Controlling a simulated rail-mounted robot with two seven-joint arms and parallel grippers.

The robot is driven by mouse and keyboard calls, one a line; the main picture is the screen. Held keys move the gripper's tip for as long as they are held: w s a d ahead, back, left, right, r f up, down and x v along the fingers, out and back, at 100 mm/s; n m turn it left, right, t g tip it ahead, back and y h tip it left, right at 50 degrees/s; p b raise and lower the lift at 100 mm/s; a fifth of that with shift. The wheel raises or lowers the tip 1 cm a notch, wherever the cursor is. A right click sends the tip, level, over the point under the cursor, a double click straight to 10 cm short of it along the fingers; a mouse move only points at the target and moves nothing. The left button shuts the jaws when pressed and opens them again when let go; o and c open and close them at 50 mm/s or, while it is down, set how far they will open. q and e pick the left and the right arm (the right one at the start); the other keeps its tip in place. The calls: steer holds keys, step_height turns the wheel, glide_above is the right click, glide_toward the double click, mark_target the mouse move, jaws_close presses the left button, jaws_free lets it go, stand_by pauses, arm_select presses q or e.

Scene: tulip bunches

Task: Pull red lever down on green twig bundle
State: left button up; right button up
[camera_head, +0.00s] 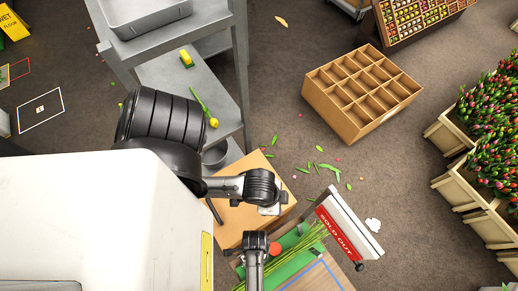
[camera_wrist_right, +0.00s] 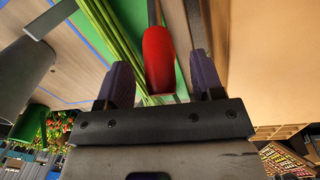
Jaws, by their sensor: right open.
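In the right wrist view the red lever handle (camera_wrist_right: 158,60) stands between the two dark purple fingers of my right gripper (camera_wrist_right: 161,76). The fingers are open, with a gap showing on each side of the handle. The green twig bundle (camera_wrist_right: 112,30) lies just left of the handle, over a green surface. In the head view the lever's red knob (camera_head: 275,248) shows beside the twigs (camera_head: 308,240), close to a black joint of my arm. My right fingers cannot be made out there. My left gripper is in neither view.
A white and red "SOLD OUT" sign (camera_head: 338,232) stands just right of the twigs. A cardboard-coloured box (camera_head: 236,219) is behind them. A divided wooden crate (camera_head: 345,112) stands on the floor. Grey shelving (camera_head: 164,66) is at the upper left, and tulip planters (camera_head: 467,185) are at the right.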

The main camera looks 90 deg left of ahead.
steer(key=shift+f, duration=0.25)
jaws_close()
stand_by(0.5)
